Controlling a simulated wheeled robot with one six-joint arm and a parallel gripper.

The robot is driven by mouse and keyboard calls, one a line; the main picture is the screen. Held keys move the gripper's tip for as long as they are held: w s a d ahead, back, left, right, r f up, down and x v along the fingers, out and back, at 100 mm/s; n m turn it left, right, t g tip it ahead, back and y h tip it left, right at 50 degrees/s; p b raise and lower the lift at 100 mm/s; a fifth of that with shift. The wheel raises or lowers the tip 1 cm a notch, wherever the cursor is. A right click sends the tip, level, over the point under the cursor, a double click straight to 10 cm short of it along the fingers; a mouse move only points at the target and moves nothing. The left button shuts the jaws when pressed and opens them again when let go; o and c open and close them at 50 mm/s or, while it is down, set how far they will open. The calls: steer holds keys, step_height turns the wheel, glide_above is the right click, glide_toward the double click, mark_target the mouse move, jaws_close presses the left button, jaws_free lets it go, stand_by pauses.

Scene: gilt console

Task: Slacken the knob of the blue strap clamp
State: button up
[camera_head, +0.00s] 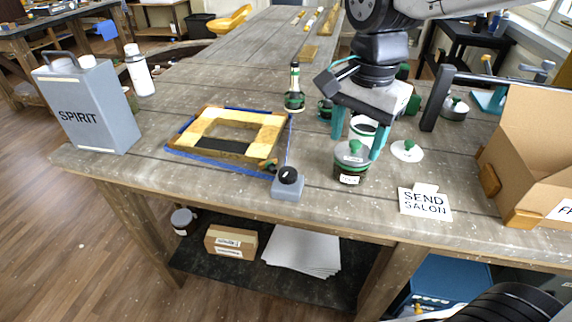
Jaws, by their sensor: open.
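The blue strap clamp's strap (210,152) runs around a gilt and pale rectangular frame (236,117) lying flat on the bench. Its grey clamp body (288,190) sits at the frame's front right corner, near the bench's front edge. A dark round knob (289,175) is on top of the body. My gripper (358,143) is open, its teal fingers pointing down, to the right of the knob and clear of it. A jar with a green-knobbed lid (351,163) shows by the fingertips; I cannot tell whether they touch it.
A grey SPIRIT can (88,108) and a white bottle (139,72) stand at left. A green-banded bottle (294,90) stands behind the clamp. A white disc with a green knob (407,150), a SEND SALON card (425,202) and an open cardboard box (530,150) are at right.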

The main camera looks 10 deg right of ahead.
mark_target(288, 172)
steer(key=w+a+f+m, duration=0.1)
steer(key=w+a+m, duration=0.1)
steer(key=a, duration=0.1)
steer(key=w+a+f+m, duration=0.1)
steer(key=w+a+m, duration=0.1)
steer(key=a, duration=0.2)
steer(key=w+a+f+m, duration=0.1)
steer(key=w+a+m, duration=0.1)
steer(key=a, duration=0.1)
steer(key=shift+a+f+g, duration=0.3)
steer(key=shift+f, duration=0.05)
step_height(288, 172, down, 7)
steer(key=shift+r, duration=0.1)
steer(key=shift+f, duration=0.45)
steer(key=c, duration=1)
